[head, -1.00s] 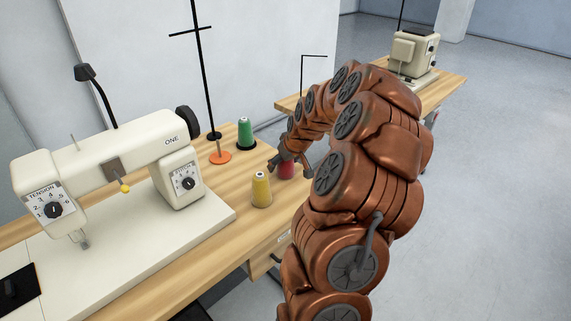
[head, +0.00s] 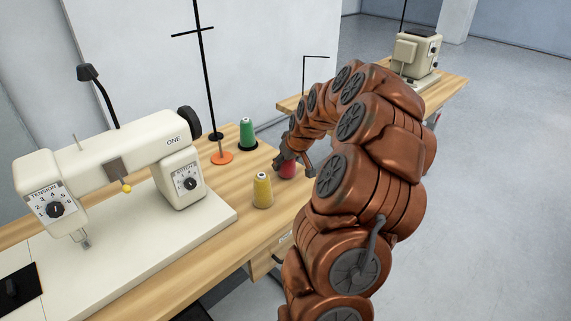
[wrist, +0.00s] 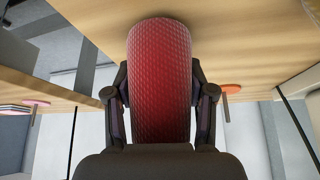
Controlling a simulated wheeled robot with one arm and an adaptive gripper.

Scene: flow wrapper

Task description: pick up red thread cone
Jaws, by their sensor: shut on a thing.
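The red thread cone (head: 287,171) stands at the right end of the sewing table, partly hidden behind my gripper in the head view. My gripper (head: 290,163) is shut on it. In the wrist view the red cone (wrist: 160,80) fills the middle, with a finger of my gripper (wrist: 160,100) along each side. Whether its base touches the tabletop cannot be told.
A yellow cone (head: 262,190) stands close to the left of the red one. A green cone (head: 247,134) and an orange disc with a spindle (head: 221,157) are farther back. A cream sewing machine (head: 110,180) fills the left. A black thread stand (head: 207,75) rises behind.

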